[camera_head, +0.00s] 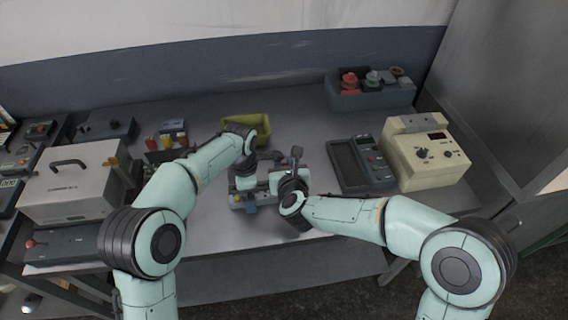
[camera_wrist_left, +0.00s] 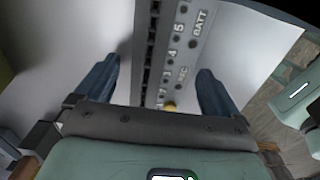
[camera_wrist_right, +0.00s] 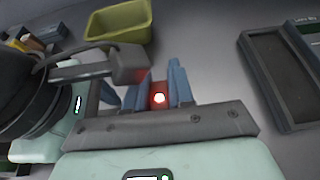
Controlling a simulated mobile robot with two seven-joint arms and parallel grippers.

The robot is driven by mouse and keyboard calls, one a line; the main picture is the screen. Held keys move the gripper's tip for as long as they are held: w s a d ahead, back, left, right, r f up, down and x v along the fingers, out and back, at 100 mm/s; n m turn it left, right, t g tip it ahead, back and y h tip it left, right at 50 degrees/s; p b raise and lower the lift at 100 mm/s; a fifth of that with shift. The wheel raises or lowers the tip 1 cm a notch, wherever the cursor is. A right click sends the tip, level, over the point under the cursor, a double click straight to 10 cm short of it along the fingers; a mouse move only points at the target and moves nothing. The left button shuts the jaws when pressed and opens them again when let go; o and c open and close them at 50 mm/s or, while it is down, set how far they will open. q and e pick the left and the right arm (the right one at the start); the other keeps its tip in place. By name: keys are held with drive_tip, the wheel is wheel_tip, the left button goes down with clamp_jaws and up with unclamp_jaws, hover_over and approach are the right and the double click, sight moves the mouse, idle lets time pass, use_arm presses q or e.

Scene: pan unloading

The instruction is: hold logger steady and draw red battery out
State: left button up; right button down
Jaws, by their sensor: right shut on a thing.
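The logger, a grey device, sits low at the table's middle (camera_head: 239,204). In the left wrist view its panel (camera_wrist_left: 182,50) shows "BATT" and a row of numbers. My left gripper (camera_wrist_left: 157,72) is open, its blue fingers apart on either side of the logger, with a gap visible at the left finger. The red battery (camera_wrist_right: 158,93), with a bright tip, is between the fingers of my right gripper (camera_wrist_right: 146,82), which is shut on it. In the head view the wrists hide most of the logger and the battery. I cannot tell how deep the battery sits in the logger.
A yellow-green bin (camera_head: 247,128) stands behind the logger. A white case (camera_head: 75,185) is at left. Bare tabletop (camera_head: 310,125) lies behind my right gripper.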

use_arm(q)
drive_tip(key=shift+s+a+f, duration=0.15)
drive_tip(key=shift+f, duration=0.2)
wheel_tip(320, 180, up, 13)
drive_tip(key=shift+f, duration=0.2)
